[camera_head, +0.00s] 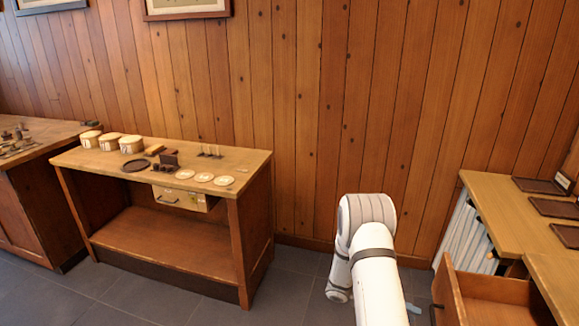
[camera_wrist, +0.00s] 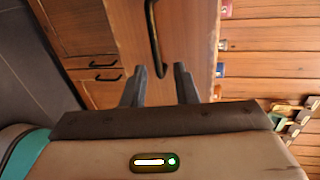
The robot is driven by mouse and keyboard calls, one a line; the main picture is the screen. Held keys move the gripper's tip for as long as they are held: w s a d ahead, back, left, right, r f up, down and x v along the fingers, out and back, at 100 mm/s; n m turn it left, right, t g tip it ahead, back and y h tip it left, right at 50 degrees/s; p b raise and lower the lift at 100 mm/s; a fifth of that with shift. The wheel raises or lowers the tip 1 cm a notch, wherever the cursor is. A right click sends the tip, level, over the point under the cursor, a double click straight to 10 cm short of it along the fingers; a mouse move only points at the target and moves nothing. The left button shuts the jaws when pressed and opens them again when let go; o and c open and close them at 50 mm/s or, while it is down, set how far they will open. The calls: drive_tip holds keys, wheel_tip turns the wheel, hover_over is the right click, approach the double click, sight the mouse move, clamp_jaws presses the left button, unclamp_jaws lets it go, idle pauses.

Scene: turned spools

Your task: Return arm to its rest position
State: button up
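My gripper (camera_wrist: 160,70) shows in the wrist view with its two dark fingers spread apart and nothing gripped. A black bar handle (camera_wrist: 152,35) on a wooden drawer front (camera_wrist: 185,35) lies just beyond the fingers. The handle's near end shows between the fingertips, but I cannot tell how deep the gap is. In the head view, my white arm (camera_head: 375,270) reaches out and bends down at lower centre-right. Its gripper end is hidden there. An open wooden drawer (camera_head: 450,290) juts out at the lower right, close to my arm.
The right-hand table (camera_head: 490,200) carries dark trays (camera_head: 540,186). A workbench (camera_head: 85,158) at left holds round boxes (camera_head: 131,144), pale discs (camera_head: 204,177), a dark round tray (camera_head: 135,166) and small spools. Grey floor (camera_head: 310,285) is open between the workbench and my arm.

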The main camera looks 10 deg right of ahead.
drive_tip(key=s+a+r+m+y+p, duration=0.1)
drive_tip(key=s+a+r+m+y, duration=0.15)
drive_tip(key=r+m, duration=0.3)
drive_tip(key=s+a+r+m+t+y, duration=0.1)
drive_tip(key=s+a+r+m+y, duration=0.1)
drive_tip(key=a+r+m, duration=0.3)
drive_tip(key=s+a+r+m+y+p, duration=0.1)
drive_tip(key=s+a+r+m+y, duration=0.1)
drive_tip(key=r+m, duration=0.35)
drive_tip(key=s+a+r+m+t+y+p, duration=0.1)
drive_tip(key=s+a+r+m+t+y, duration=0.6)
drive_tip(key=s+a+r+m, duration=0.4)
drive_tip(key=a+r+m, duration=0.3)
drive_tip(key=a, duration=0.1)
drive_tip(key=shift+a+m+t, duration=0.15)
drive_tip(key=shift+m+t, duration=0.25)
